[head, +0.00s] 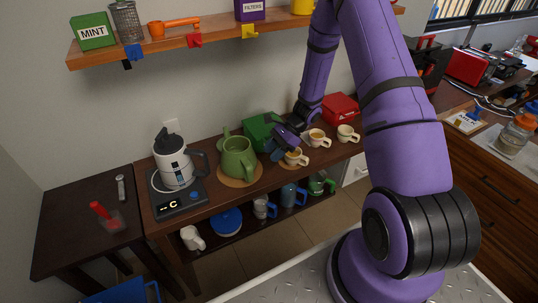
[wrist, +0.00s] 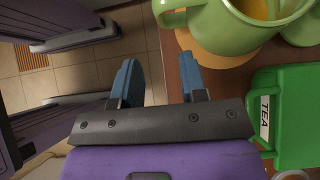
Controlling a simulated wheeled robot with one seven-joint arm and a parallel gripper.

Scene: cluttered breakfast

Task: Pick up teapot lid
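The green teapot (head: 238,160) stands on a round tan mat (head: 222,179) on the wooden counter. In the wrist view the teapot (wrist: 235,28) is at the top right, cut off by the frame, with its mouth uncovered and amber liquid inside. I cannot make out a separate lid for certain in either view. A green part (wrist: 303,28) beside the pot could be its spout or a lid. My gripper (wrist: 158,78) is open and empty, its blue fingers apart at the counter's front edge. In the head view my gripper (head: 278,152) is right of the teapot.
A green TEA box (wrist: 285,110) stands near my gripper. Several cups stand to the right, including one (head: 296,157) close by my gripper. A kettle (head: 173,158) on a black base is at left.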

